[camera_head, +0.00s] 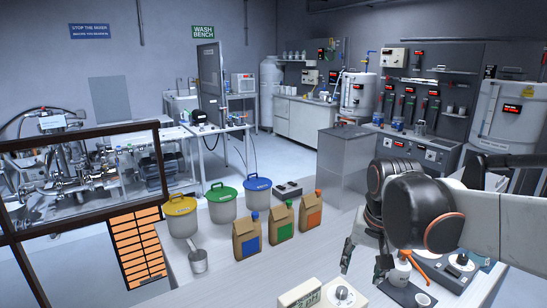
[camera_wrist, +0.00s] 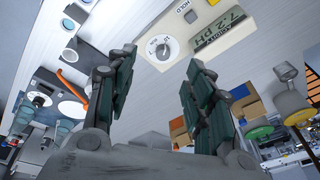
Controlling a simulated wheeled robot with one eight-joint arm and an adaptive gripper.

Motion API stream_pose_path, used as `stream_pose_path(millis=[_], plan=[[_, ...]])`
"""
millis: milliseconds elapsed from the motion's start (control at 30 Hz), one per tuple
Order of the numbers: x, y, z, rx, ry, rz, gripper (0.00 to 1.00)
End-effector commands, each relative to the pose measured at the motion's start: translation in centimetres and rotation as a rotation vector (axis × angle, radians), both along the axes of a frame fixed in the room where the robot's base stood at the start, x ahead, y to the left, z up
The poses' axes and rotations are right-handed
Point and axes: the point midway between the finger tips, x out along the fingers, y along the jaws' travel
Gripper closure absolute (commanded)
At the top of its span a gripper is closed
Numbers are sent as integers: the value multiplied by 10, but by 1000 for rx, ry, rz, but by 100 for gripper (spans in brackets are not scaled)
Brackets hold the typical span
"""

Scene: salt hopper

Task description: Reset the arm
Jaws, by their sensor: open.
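My arm reaches in from the right of the head view, and my gripper (camera_head: 365,262) hangs over the near right part of the bench. Its two dark fingers are apart, with nothing between them. In the wrist view my gripper (camera_wrist: 159,65) also shows open and empty. Beyond its fingertips are a white dial (camera_wrist: 162,48) and a meter display (camera_wrist: 222,33) reading about 7.2 pH. In the head view the pale meter (camera_head: 302,294) stands just left of and below the gripper.
Blue (camera_head: 247,234), green (camera_head: 281,222) and orange-labelled (camera_head: 311,213) paper bags stand on the bench (camera_head: 262,272). Yellow (camera_head: 181,216), green (camera_head: 222,203) and blue-lidded (camera_head: 258,192) buckets stand behind. A metal scoop or cup (camera_head: 198,261) is at left. The bench between bags and meter is clear.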

Motion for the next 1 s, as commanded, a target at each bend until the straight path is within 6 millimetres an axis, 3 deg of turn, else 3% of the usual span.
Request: stream_pose_path(millis=[267,600,800,1000], plan=[[-62,0,6,-48,-142,144,52],[-123,-1,-9,-130,-304,304,52],[-139,-1,-17,-163,-356,354,52],[-141,-1,-19,-171,-367,365,52]])
